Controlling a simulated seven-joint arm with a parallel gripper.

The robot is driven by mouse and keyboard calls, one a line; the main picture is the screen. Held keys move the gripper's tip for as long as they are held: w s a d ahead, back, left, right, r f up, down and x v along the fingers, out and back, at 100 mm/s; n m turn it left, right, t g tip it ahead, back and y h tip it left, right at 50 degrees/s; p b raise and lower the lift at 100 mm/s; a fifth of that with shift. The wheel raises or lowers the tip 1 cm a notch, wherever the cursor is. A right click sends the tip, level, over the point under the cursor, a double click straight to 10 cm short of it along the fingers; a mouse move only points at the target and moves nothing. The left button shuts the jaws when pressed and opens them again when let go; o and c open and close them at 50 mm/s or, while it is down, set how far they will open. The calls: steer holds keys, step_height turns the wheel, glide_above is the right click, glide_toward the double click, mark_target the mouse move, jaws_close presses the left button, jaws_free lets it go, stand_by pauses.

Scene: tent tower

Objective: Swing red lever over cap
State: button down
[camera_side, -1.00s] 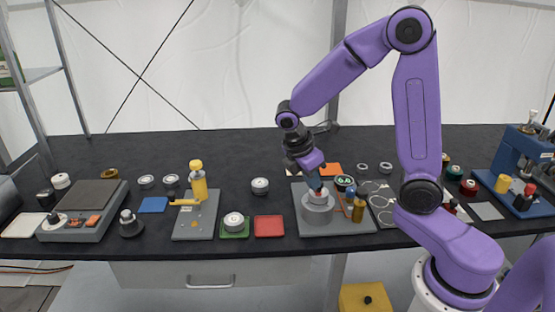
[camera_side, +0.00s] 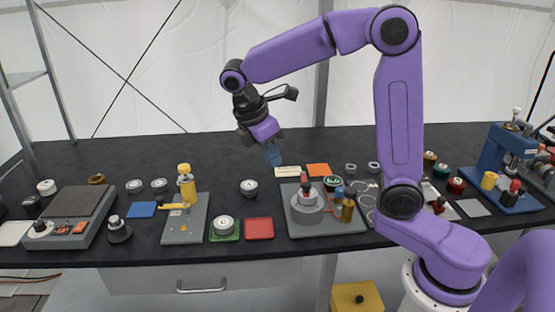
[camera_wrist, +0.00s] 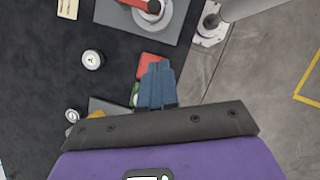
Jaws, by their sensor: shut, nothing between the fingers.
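In the side view, a grey plate (camera_side: 350,229) carries a round grey pedestal (camera_side: 306,208) with a small dark-and-light piece with a red top (camera_side: 306,182) above it. A thin reddish bar lies beside the pedestal, near a brass post (camera_side: 348,209). In the wrist view, a red bar (camera_wrist: 133,3) reaches to a pale round piece (camera_wrist: 153,7) on the pedestal; which part is the cap is unclear. My gripper (camera_side: 274,158) is shut and empty, raised left of and behind the pedestal, apart from it. Its blue fingers (camera_wrist: 157,85) also show in the wrist view.
A red tray (camera_side: 259,229) and a green tray (camera_side: 224,236) stand left of the plate. A yellow post (camera_side: 186,190) on another grey plate is farther left. An orange square (camera_side: 318,170) and several small discs lie behind. The rear table is mostly clear.

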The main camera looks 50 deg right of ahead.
mark_target(306, 186)
steer(key=s+d+f+m, duration=0.1)
steer(key=s+d+f, duration=0.1)
steer(key=d+f, duration=0.4)
steer(key=shift+a+x, duration=0.2)
steer(key=shift+x, duration=1.35)
steer(key=shift+w+f, duration=0.1)
steer(key=shift+w, duration=0.1)
steer(key=shift+s+d+n, duration=0.65)
steer(key=shift+n, duration=0.05)
